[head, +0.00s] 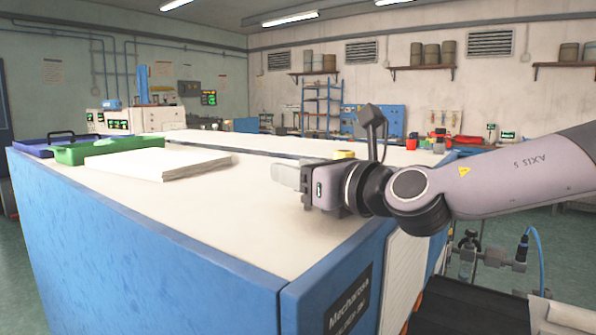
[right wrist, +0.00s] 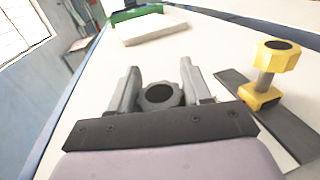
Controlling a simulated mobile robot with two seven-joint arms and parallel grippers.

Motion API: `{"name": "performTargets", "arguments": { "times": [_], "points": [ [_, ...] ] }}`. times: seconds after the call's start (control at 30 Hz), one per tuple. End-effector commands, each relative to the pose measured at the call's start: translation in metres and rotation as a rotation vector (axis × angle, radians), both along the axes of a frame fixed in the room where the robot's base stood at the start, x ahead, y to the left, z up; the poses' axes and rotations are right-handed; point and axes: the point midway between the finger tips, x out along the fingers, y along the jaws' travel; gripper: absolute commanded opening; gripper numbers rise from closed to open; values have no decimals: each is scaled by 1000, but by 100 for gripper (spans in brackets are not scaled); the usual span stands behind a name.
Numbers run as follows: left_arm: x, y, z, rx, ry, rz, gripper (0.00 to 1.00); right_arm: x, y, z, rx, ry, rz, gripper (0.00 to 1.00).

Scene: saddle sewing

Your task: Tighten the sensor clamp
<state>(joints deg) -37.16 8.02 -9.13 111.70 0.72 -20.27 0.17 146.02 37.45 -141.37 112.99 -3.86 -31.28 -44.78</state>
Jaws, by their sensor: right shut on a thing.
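My right gripper (head: 285,177) reaches in from the right, low over the white bench top. In the right wrist view its two grey fingers (right wrist: 158,92) are shut on a dark grey lobed knob (right wrist: 159,94) with a round black centre. What lies under the knob is hidden. A yellow clamp-like piece with a lobed knob (right wrist: 273,56) stands upright on a dark flat bar, right of the fingers and apart from them. Its yellow top also shows behind the gripper in the head view (head: 343,155). I cannot tell which piece is the sensor clamp. My left gripper is out of view.
A white stack of sheets (head: 160,163) lies on the bench, with a green tray (head: 110,150) and a blue tray (head: 40,146) beyond it. The dark bar (right wrist: 265,118) lies right of the fingers. The near white top (head: 230,215) is clear.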

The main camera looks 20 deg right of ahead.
Motion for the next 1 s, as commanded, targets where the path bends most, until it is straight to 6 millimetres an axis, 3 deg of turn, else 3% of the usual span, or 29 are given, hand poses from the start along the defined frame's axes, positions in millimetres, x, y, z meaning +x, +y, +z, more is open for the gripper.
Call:
{"name": "performTargets", "arguments": {
  "times": [1.0],
  "points": [
    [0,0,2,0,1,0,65,0,-16,-1,1,3,-890,18]
  ]
}}
